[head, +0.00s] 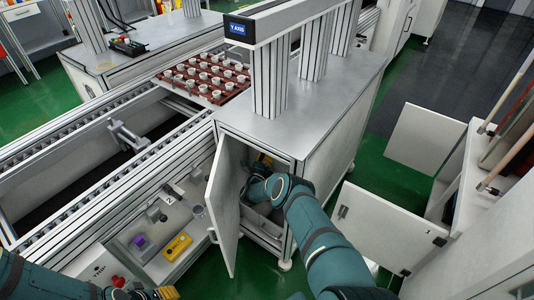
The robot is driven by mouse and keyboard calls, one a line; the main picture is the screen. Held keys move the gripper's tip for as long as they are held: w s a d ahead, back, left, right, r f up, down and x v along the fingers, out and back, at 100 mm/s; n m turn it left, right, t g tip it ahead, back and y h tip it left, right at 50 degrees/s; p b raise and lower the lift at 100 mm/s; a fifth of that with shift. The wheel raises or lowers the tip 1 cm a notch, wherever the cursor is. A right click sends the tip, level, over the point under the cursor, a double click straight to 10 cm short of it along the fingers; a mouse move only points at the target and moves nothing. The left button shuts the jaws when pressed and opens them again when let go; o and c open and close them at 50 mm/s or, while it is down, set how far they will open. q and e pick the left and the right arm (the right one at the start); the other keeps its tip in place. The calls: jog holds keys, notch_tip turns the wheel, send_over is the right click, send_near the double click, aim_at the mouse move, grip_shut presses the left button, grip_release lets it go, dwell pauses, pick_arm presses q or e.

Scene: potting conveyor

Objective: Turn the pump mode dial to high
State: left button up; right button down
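I cannot make out the pump mode dial for certain. A grey cabinet (330,135) stands in the middle with its front door (224,208) swung open. My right arm reaches into the open cabinet, and its wrist is at the opening. The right gripper's fingers are hidden or too dark there to tell their state. Something yellow (265,160) shows small inside the cabinet, near the wrist. My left gripper (160,293) is at the bottom left edge, partly cut off, beside a small panel with a red knob (118,282). Its fingers are too unclear to read.
A conveyor (85,175) runs along the left, with a brown tray (190,92) of white cups. A yellow box (178,246) and a purple item (139,240) lie on the lower shelf. White open panels (385,228) stand at right; green floor lies between.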

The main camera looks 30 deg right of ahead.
jog(key=m+g+h, duration=0.1)
jog(key=m+h, duration=0.1)
jog(key=m, duration=0.2)
jog(key=shift+m, duration=0.4)
jog(key=shift+w+m+g+h, duration=0.1)
jog(key=shift+m+g+h, duration=0.4)
jog(key=shift+m, duration=0.4)
jog(key=c, duration=0.7)
grip_release()
jog(key=shift+f, duration=0.1)
jog(key=v, duration=0.7)
jog(key=shift+a, duration=0.2)
jog(key=shift+s, duration=0.2)
